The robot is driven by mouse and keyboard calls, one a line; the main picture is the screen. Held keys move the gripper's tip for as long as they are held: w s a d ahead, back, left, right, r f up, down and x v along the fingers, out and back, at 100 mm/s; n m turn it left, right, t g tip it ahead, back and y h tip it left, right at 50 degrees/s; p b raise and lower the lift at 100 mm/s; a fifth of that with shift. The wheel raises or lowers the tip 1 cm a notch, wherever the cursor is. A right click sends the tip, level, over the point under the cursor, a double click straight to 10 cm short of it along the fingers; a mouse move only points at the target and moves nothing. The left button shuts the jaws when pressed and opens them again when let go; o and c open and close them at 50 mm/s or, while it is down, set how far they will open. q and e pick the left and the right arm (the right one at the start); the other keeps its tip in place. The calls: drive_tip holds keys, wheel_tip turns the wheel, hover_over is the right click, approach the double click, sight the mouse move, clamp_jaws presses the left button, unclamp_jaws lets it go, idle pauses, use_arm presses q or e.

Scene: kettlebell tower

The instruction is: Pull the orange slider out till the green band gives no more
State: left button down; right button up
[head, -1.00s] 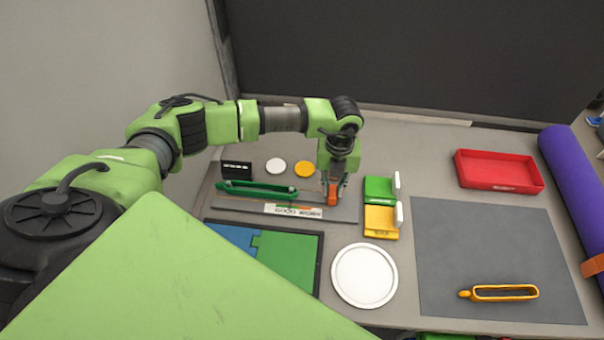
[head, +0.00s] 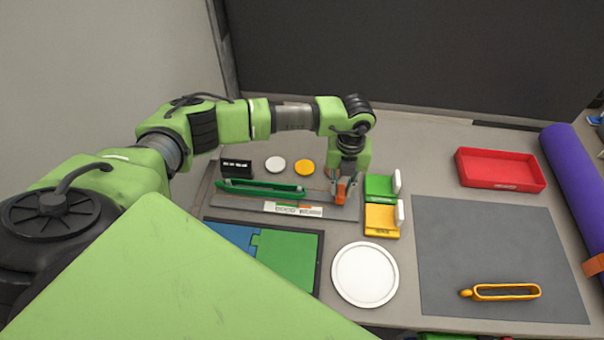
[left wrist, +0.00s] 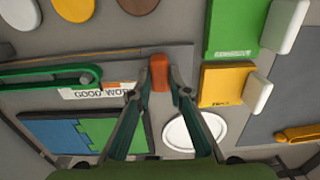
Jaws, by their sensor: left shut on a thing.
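The orange slider (head: 341,192) is near the right end of the grey track board (head: 235,203). My left gripper (head: 343,186) comes down over it from above, with its fingers shut on it. In the left wrist view the slider (left wrist: 159,72) shows between the two fingertips (left wrist: 159,80). The green band (head: 260,188) is a long, narrow loop lying to the left of the slider along the board; its right end also shows in the left wrist view (left wrist: 85,75). How the band joins the slider is hard to see. My right gripper is not in view.
A printed label strip (head: 293,209) lies along the board's front. Green (head: 380,186) and yellow (head: 381,220) blocks stand close to the board's right end. A white plate (head: 365,274), a puzzle tray (head: 322,250) and a red tray (head: 498,169) are farther off.

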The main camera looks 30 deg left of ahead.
use_arm(q)
drive_tip(key=shift+w+d+b, duration=0.25)
drive_tip(key=shift+d, duration=0.4)
drive_tip(key=shift+w+d+b, duration=0.25)
drive_tip(key=shift+d, duration=0.4)
drive_tip(key=c, duration=2.1)
unclamp_jaws()
drive_tip(key=shift+o, duration=0.6)
drive_tip(key=shift+a+r+p, duration=0.15)
drive_tip(key=shift+r+p, duration=0.35)
drive_tip(key=shift+r, duration=0.05)
wheel_tip(320, 180, up, 5)
drive_tip(key=p, duration=0.3)
